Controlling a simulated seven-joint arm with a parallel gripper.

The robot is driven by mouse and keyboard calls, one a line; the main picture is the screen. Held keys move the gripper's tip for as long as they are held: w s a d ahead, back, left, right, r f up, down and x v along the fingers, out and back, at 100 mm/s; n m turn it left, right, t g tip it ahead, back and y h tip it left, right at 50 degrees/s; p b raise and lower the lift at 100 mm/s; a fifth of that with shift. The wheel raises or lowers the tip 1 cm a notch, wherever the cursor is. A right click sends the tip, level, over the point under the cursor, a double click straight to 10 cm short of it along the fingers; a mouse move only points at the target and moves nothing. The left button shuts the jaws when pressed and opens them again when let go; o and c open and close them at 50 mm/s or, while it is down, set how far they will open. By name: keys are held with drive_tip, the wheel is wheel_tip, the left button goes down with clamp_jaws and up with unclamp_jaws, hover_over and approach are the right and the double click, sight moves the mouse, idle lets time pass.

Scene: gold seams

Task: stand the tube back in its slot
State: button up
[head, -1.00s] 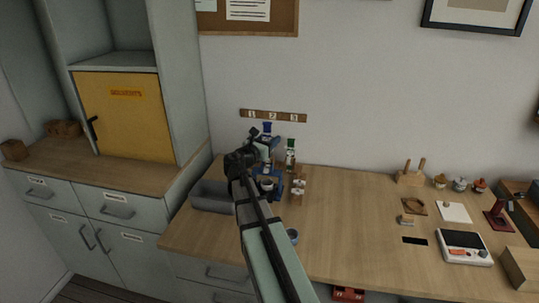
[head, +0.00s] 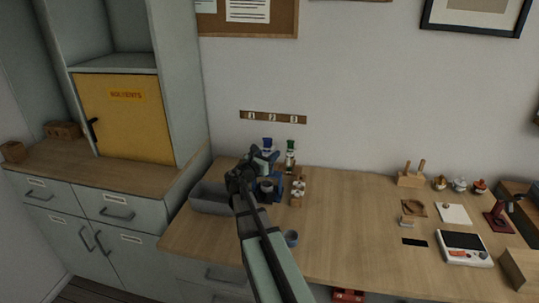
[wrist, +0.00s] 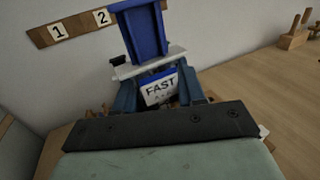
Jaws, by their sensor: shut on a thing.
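My gripper (head: 264,160) is shut on the blue-capped tube (head: 267,144) at the back left of the bench. In the wrist view the tube's blue end (wrist: 143,32) rises above the fingers, and a white label reading "FAST" (wrist: 160,89) shows between them. The tube looks roughly upright in the head view and sits left of a green-capped tube (head: 291,147). A blue stand (head: 277,189) is below my gripper. The tube's lower end and its slot are hidden by my arm and gripper, so I cannot tell whether they touch.
A numbered strip (head: 273,117) is on the wall behind. A grey tray (head: 208,199) lies to the left. The middle of the bench is clear.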

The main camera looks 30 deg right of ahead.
drive_tip(key=o, duration=1.1)
drive_tip(key=shift+o, duration=0.2)
drive_tip(key=shift+f, duration=0.1)
drive_tip(key=v, duration=1.3)
drive_tip(key=shift+s+a+f, duration=0.25)
drive_tip(key=shift+s+a, duration=0.05)
drive_tip(key=shift+a, duration=0.05)
